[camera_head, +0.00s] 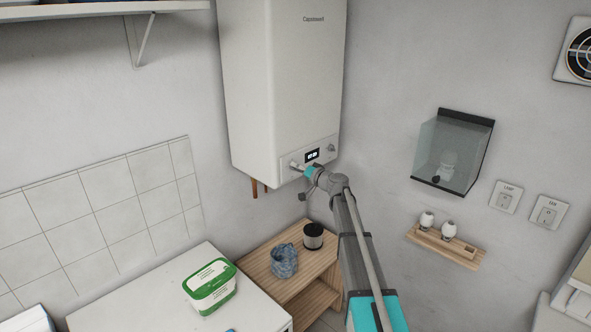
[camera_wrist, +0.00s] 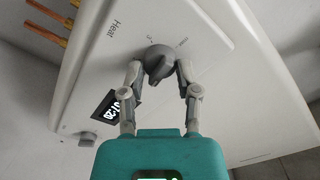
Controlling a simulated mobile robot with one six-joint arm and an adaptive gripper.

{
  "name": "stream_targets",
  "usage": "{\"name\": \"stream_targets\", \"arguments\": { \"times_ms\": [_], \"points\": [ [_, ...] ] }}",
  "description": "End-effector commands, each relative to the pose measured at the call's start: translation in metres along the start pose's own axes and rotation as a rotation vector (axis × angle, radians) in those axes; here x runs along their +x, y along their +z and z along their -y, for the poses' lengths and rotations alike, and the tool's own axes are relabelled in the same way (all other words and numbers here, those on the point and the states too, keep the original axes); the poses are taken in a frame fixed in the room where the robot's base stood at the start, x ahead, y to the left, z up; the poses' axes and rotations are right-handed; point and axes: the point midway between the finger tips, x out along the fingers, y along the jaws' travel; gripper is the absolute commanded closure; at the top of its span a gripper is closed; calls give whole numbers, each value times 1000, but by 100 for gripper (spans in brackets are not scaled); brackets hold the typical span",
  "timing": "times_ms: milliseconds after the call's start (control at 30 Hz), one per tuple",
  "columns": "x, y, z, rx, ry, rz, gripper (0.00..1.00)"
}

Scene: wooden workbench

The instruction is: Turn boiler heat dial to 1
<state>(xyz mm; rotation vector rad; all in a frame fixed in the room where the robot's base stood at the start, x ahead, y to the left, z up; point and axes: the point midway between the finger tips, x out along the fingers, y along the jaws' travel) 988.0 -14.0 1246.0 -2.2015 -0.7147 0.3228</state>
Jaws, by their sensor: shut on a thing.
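The white boiler (camera_head: 285,80) hangs on the wall, with a control panel and a small display (camera_head: 312,155) low on its front. In the wrist view, the grey heat dial (camera_wrist: 158,62) sits beside the label "Heat". My gripper (camera_wrist: 160,70) is shut on this dial, with one finger on each side. Small marks are printed around the dial, but I cannot read its setting surely. In the head view, my gripper (camera_head: 298,166) is at the panel's left end, largely covering the dial.
A second knob (camera_head: 331,148) is at the panel's right end. Copper pipes (camera_head: 260,188) come out below the boiler. A glass-fronted box (camera_head: 450,155) hangs at right.

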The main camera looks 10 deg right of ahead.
Motion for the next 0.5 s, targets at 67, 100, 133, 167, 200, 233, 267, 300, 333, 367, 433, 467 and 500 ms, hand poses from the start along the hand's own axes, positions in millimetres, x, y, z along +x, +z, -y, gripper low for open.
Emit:
{"name": "stream_targets", "arguments": {
  "times_ms": [67,100,133,167,200,233,267,300,333,367,433,467,500],
  "points": [
    [-1,3,1,-49,-2,7,100],
    [-1,3,1,-69,-2,7,100],
    [0,3,1,-83,-2,7,100],
    [0,3,1,-95,-2,7,100],
    [0,3,1,-110,-2,7,100],
    [0,3,1,-119,-2,7,100],
    [0,3,1,-127,-2,6,100],
    [0,3,1,-136,-2,6,100],
    [0,3,1,-142,-2,6,100],
    [0,3,1,-146,-2,6,100],
    [0,3,1,-152,-2,6,100],
    [0,3,1,-153,-2,6,100],
    [0,3,1,-154,-2,6,100]
  ]
}}
